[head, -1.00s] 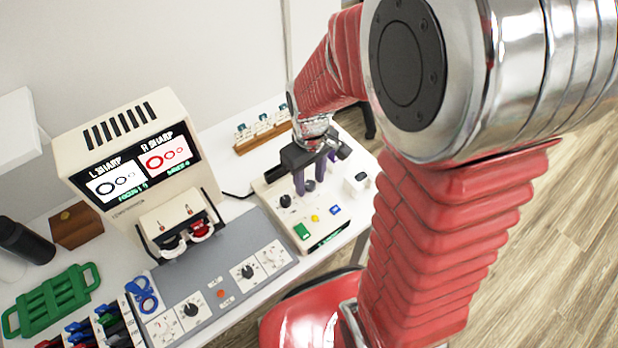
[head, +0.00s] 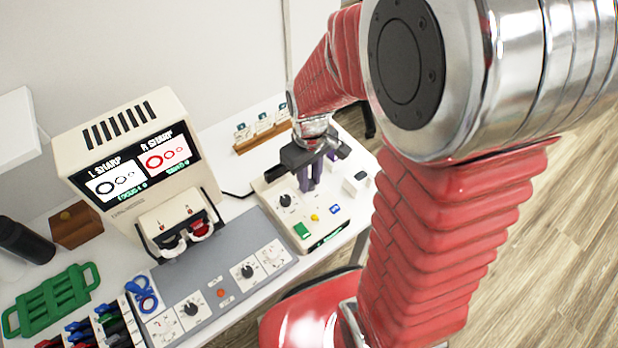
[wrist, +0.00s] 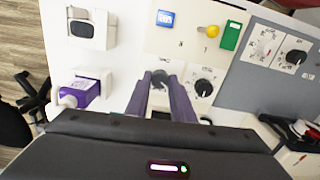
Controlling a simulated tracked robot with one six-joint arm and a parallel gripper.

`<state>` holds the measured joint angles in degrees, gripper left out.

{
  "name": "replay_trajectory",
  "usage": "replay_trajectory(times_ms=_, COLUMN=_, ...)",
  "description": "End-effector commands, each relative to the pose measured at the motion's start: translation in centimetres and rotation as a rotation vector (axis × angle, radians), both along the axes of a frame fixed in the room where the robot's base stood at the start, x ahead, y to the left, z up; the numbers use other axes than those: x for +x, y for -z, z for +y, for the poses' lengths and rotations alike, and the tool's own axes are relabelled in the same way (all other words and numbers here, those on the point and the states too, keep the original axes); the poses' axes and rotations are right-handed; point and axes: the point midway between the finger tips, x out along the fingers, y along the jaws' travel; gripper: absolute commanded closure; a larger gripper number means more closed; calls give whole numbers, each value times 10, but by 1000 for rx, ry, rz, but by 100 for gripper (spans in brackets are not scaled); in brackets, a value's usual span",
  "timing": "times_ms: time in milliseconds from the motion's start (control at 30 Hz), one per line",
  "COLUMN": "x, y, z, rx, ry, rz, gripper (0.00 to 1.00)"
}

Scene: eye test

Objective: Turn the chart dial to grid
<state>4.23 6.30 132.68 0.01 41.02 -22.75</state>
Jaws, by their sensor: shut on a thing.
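The cream control box (head: 328,228) stands on the table at the right of the grey panel and carries two dark dials. My gripper (head: 311,188) reaches down over it, its purple fingers shut on the rear dial, which is mostly hidden in the head view. In the wrist view the fingertips of my gripper (wrist: 161,84) pinch this dark dial (wrist: 160,77) from both sides. The other dial (wrist: 203,88), black with a pale pointer, stands beside it and is free; it also shows in the head view (head: 286,200). The dial labels are too small to read.
The box has a green button (head: 301,230), a yellow knob (head: 315,217) and a blue button (head: 335,209). The screen unit (head: 135,160) shows "L SHARP" and "R SHARP".

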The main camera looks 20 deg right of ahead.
Motion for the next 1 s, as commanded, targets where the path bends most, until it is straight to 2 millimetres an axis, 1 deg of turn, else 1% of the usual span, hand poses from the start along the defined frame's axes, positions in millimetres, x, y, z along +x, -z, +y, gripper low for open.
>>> replay_trajectory(times_ms=233, x=0, y=0, z=0, rx=0, ry=46, rz=0, gripper=100)
replay_trajectory(times_ms=467, x=0, y=0, z=0, rx=0, ry=166, rz=0, gripper=100)
replay_trajectory(times_ms=667, x=0, y=0, z=0, rx=0, ry=326, rz=0, gripper=100)
replay_trajectory(times_ms=1000, x=0, y=0, z=-1, rx=0, ry=647, rz=-1, gripper=100)
